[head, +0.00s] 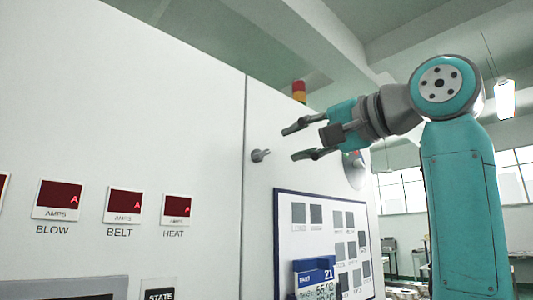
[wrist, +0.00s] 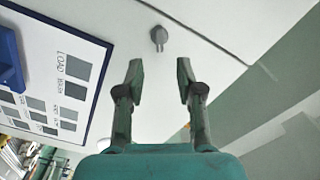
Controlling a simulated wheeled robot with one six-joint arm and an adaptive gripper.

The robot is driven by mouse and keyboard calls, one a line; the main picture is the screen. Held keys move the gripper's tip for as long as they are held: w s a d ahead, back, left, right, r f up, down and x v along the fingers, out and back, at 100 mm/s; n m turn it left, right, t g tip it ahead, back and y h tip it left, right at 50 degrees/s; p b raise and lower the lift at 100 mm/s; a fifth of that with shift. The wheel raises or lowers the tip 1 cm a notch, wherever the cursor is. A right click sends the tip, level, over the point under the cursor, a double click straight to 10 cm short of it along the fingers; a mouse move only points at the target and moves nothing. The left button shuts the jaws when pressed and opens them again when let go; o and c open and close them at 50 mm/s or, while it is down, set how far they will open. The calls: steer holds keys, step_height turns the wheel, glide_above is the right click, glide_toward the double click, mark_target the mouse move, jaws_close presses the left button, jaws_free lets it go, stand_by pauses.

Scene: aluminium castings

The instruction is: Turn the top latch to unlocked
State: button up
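The top latch (head: 260,155) is a small grey knob on the white cabinet, just right of the vertical door seam. It also shows in the wrist view (wrist: 158,38), at the top centre, ahead of and between my fingertips. My gripper (head: 294,143) points left toward the latch, with its two fingers apart and nothing between them. In the wrist view my gripper (wrist: 158,72) is open, and a gap separates it from the latch. I cannot tell the latch's lock state from its shape.
A blue-framed board (head: 318,235) with grey squares is on the cabinet below my gripper. A blue box (head: 315,275) sticks out in front of it. Red AMPS displays (head: 123,203) are on the left panel. A red and yellow signal light (head: 299,91) stands behind the cabinet's top edge.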

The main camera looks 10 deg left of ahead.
mark_target(265, 153)
steer(key=x, duration=0.9)
jaws_close()
